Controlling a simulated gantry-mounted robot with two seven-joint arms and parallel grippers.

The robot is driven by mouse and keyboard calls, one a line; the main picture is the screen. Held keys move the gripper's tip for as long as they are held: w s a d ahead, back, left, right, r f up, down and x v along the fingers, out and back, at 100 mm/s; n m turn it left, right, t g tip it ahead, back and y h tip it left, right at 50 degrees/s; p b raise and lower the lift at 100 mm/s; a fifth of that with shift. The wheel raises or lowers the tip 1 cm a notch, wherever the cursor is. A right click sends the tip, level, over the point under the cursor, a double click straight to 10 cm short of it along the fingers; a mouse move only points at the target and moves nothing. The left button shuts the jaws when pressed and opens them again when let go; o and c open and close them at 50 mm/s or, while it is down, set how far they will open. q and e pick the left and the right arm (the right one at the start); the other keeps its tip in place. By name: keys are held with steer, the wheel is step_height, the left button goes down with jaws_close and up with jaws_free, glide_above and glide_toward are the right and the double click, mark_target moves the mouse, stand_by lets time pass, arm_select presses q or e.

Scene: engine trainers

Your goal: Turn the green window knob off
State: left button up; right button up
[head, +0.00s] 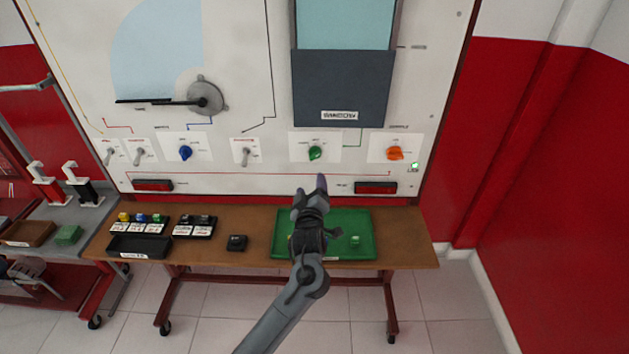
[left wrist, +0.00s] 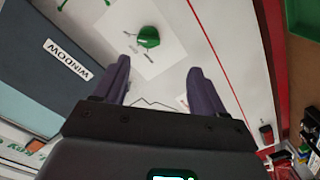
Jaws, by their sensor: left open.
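The green window knob (head: 315,153) sits on a white label plate on the upright panel, below the dark window block. It also shows in the left wrist view (left wrist: 148,37), ahead of and between my fingers. My left gripper (head: 309,185) is open and empty, below the knob in the head view and apart from it. In the left wrist view its two purple-grey fingers (left wrist: 158,82) point toward the panel. My right gripper is in neither view.
A blue knob (head: 185,153), an orange knob (head: 395,153) and several toggle switches share the panel row. A green tray (head: 360,222) and black boxes stand on the wooden table (head: 420,252) below. The dark window block (head: 340,85) is above the knob.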

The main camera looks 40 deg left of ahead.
mark_target(315, 157)
arm_select(q)
steer(key=shift+t, duration=0.3)
steer(key=b+x, duration=0.1)
steer(key=x, duration=0.2)
steer(key=r+b+x, duration=0.1)
steer(key=x, duration=0.2)
steer(key=b+x, duration=0.1)
steer(key=x, duration=0.3)
steer(key=shift+w+d+r+b, duration=0.25)
steer(key=shift+w+b, duration=0.05)
steer(key=shift+b, duration=0.1)
steer(key=shift+w+a, duration=0.4)
steer(key=shift+w, duration=0.2)
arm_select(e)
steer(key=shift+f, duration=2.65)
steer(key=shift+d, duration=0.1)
arm_select(q)
steer(key=c, duration=1.1)
